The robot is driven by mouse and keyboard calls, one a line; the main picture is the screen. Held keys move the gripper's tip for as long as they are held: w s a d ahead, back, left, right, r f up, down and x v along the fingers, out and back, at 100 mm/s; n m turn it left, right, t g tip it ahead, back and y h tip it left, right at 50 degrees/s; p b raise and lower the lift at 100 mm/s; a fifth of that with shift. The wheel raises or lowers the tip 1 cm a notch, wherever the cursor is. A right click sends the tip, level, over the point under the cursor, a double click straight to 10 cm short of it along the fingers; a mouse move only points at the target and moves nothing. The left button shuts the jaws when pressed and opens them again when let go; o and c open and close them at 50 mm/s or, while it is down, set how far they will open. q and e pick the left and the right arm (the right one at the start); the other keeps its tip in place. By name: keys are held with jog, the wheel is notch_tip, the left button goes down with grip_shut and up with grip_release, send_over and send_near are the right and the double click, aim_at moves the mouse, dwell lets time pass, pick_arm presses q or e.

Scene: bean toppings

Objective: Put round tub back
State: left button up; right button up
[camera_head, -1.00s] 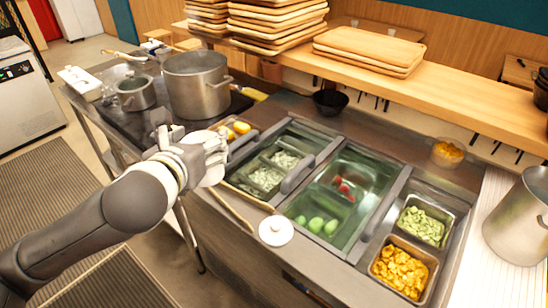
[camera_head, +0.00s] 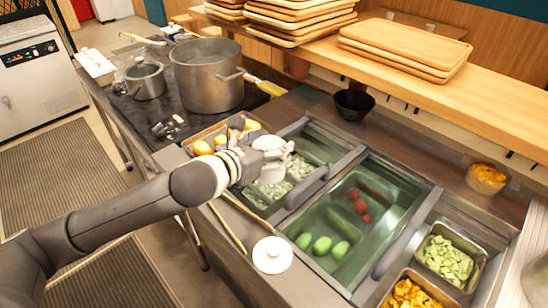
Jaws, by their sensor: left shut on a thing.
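My left gripper (camera_head: 283,152) is shut on a small white round tub (camera_head: 270,172). It holds the tub over the left part of the topping counter, above the pans of pale green pieces (camera_head: 300,166). The gripper's fingers cover part of the tub, and its contents cannot be made out. A white round lid with a knob (camera_head: 272,255) lies on the counter's front edge, apart from the tub. My right gripper is not in view.
A tray with yellow items (camera_head: 202,147) lies left of the gripper. A large steel pot (camera_head: 207,78) stands behind it. A black bowl (camera_head: 353,104) sits behind the wells. A wooden shelf (camera_head: 440,85) with stacked boards overhangs the back. A thin stick (camera_head: 228,226) lies along the front edge.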

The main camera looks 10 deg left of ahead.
pick_arm(q)
jog(key=w+f, duration=0.2)
jog(key=f, duration=0.1)
jog(key=w+f+p, duration=0.1)
jog(key=w+f, duration=0.4)
jog(key=f, duration=0.1)
jog(key=shift+w+a+f+p, duration=0.2)
jog(key=shift+f+p, duration=0.05)
jog(key=shift+p, duration=0.05)
jog(key=shift+f, duration=0.3)
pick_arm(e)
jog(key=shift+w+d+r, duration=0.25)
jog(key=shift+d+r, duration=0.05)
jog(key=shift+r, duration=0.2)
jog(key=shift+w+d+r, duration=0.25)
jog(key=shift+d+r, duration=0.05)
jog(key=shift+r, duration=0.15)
pick_arm(q)
jog(key=shift+f, duration=0.1)
jog(key=o, duration=1.1)
jog(key=shift+o, duration=0.2)
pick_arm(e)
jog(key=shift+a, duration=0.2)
